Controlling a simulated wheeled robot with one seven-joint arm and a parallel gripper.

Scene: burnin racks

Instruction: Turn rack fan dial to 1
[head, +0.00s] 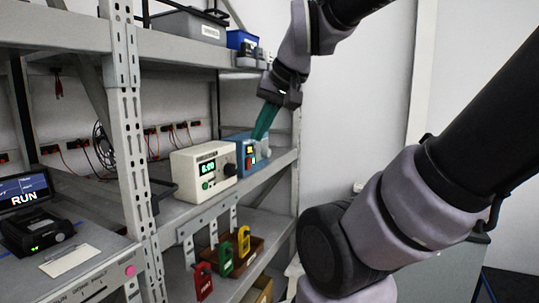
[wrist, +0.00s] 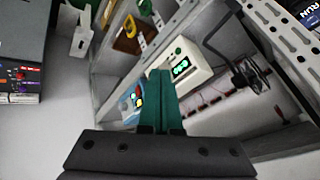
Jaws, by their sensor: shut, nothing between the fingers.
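A blue control box (head: 246,142) stands on the middle shelf, right of a cream instrument. Its front has a small lit display, coloured buttons and a pale round knob (head: 264,151), which may be the fan dial; its marks are too small to read. My gripper (head: 258,137) has green fingers, shut and empty, pointing down at the front of the blue box. Whether they touch it I cannot tell. In the wrist view my gripper (wrist: 160,76) covers part of the blue box (wrist: 126,104), and the knob is not clear.
The cream instrument (head: 190,174) with a green display and dark knob stands close left. A shelf upright (head: 128,130) rises further left. A blue bin (head: 240,39) sits on the shelf above.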

